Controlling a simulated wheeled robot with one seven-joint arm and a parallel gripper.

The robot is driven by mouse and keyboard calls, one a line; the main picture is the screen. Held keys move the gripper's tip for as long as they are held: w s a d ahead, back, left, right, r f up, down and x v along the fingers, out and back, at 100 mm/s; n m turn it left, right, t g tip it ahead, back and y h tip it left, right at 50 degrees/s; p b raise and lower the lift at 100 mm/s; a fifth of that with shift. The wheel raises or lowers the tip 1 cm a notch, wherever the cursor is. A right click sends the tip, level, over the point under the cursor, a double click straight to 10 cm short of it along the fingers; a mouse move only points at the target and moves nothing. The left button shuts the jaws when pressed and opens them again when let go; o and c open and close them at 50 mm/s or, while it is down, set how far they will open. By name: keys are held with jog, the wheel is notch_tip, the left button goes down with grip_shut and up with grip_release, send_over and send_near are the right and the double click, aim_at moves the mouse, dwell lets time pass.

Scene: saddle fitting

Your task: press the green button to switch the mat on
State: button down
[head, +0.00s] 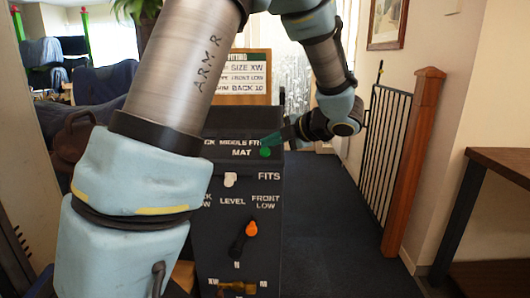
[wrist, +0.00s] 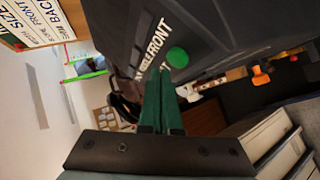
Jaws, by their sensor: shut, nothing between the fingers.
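The round green button (head: 265,152) sits beside the word MAT on the upper part of a dark console (head: 215,240). It also shows in the wrist view (wrist: 177,57), just beyond the fingertips and a little to the right. My gripper (head: 278,141) has green fingers, shut together and empty, close to the button at its upper right in the head view. In the wrist view the shut fingers (wrist: 160,72) point towards the console face. They look apart from the button, but the exact gap is hard to tell. I cannot make out the mat itself.
Lower on the console are a white switch (head: 230,180) by FITS, an orange-tipped lever (head: 251,229) and a brass handle (head: 238,287). A sign board (head: 246,88) stands behind. A barred gate with a wooden post (head: 412,160) and a table (head: 502,160) are at right.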

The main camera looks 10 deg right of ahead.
jog(key=shift+w+f, duration=0.25)
jog(key=shift+f, duration=0.1)
jog(key=shift+w+d+f+b, duration=0.1)
jog(key=shift+w+f+b, duration=0.15)
jog(key=shift+f+b, duration=0.15)
dwell(0.8)
jog(key=shift+s+r+p, duration=0.55)
jog(key=shift+r+p, duration=0.1)
jog(key=shift+r, duration=0.15)
jog(key=shift+r, duration=0.1)
jog(key=s+r+p, duration=0.2)
jog(key=r, duration=0.1)
jog(key=s+r+p, duration=0.1)
jog(key=shift+s+a+r+p, duration=0.15)
jog(key=shift+a+r+p, duration=0.2)
jog(key=shift+a+r, duration=0.05)
